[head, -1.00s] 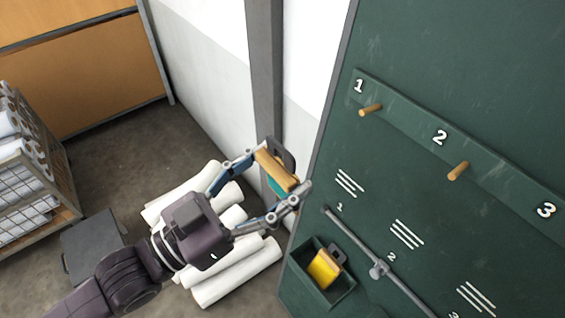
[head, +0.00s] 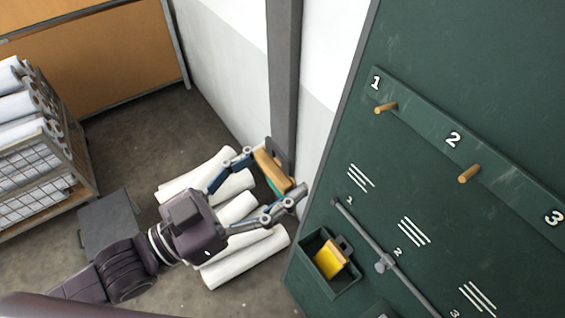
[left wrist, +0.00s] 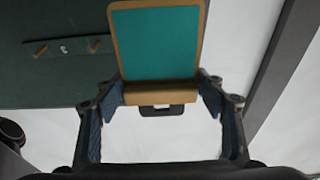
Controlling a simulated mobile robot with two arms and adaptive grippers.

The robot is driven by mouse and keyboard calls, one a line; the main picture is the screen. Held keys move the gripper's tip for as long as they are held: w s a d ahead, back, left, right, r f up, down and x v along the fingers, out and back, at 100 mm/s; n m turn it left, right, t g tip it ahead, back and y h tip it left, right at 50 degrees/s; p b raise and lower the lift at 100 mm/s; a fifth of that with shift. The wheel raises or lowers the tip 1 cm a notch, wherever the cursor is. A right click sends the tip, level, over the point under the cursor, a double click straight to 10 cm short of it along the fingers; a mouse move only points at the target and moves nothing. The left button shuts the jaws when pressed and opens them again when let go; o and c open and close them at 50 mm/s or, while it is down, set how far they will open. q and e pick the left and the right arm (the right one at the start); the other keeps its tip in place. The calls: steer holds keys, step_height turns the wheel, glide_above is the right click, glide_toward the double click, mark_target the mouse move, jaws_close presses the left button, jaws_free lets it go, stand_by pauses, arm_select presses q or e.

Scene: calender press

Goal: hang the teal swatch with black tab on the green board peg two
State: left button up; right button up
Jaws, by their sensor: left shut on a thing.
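My left gripper (head: 271,186) is shut on the teal swatch (left wrist: 155,45), gripping its tan wooden bar between the fingers. The swatch is teal with a tan border, and its black tab (left wrist: 161,110) with a slot sticks out past the bar toward my wrist. In the head view the swatch is seen nearly edge-on, left of the green board (head: 500,60) and apart from it. Peg two (head: 469,173) is a bare wooden peg below the painted 2. My right gripper is not in view.
Peg one (head: 386,107) is also bare. A grey rod (head: 360,229) runs across the board below the pegs. A green bin (head: 313,252) on the board holds a yellow swatch (head: 330,259). White rolls (head: 240,262) lie on the floor; a rack (head: 45,165) stands at left.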

mark_target(268, 175)
arm_select(q)
steer(key=shift+r+p+v, duration=0.2)
steer(key=shift+p+v, duration=0.15)
steer(key=shift+v, duration=0.75)
steer(key=shift+r+p+v, duration=0.25)
steer(key=shift+p+v, duration=0.05)
steer(key=shift+v, duration=0.85)
